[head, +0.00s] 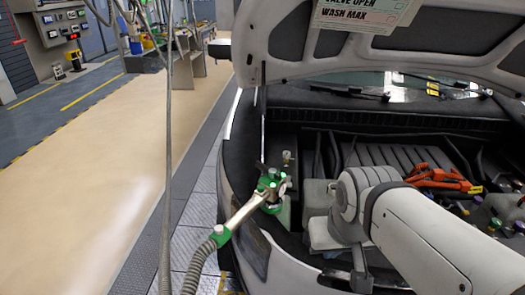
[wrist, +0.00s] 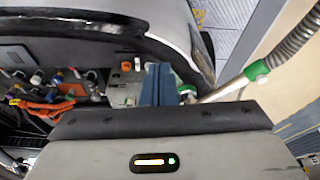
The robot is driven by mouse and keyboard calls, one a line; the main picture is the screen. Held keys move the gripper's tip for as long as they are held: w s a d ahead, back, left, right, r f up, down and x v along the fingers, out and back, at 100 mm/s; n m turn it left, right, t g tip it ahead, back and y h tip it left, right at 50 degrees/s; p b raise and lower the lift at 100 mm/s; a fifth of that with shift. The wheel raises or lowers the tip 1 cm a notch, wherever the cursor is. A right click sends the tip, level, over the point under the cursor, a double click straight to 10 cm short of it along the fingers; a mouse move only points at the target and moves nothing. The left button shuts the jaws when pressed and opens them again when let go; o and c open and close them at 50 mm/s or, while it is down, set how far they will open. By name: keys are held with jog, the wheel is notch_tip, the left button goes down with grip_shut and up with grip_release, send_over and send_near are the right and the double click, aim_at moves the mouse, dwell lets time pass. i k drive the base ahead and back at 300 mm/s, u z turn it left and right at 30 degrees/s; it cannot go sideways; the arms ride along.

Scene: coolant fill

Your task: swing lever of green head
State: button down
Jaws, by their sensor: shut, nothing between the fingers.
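The green head (head: 270,186) sits upright at the left edge of the engine bay, with a metal pipe running from it down to a green collar and a grey hose. A dark part sticks up at its top; I cannot tell whether this is the lever. In the wrist view the green head (wrist: 185,89) shows only partly, just right of my gripper (wrist: 158,68), whose blue fingers hide the rest. My fingers are shut together with nothing between them. I cannot tell whether they touch the head. In the head view my gripper is not clearly seen.
The grey hose (head: 203,262) hangs off the car's left side. The raised hood (head: 380,35) is overhead with a sign. Orange cables (head: 440,178) and several coloured caps lie to the right in the bay. The floor (head: 120,170) left of the car is clear.

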aim_at(273, 175)
jog(key=z, duration=1.5)
jog(key=k, duration=1)
jog(key=u, duration=1.15)
jog(key=i, duration=1)
jog(key=u, duration=0.1)
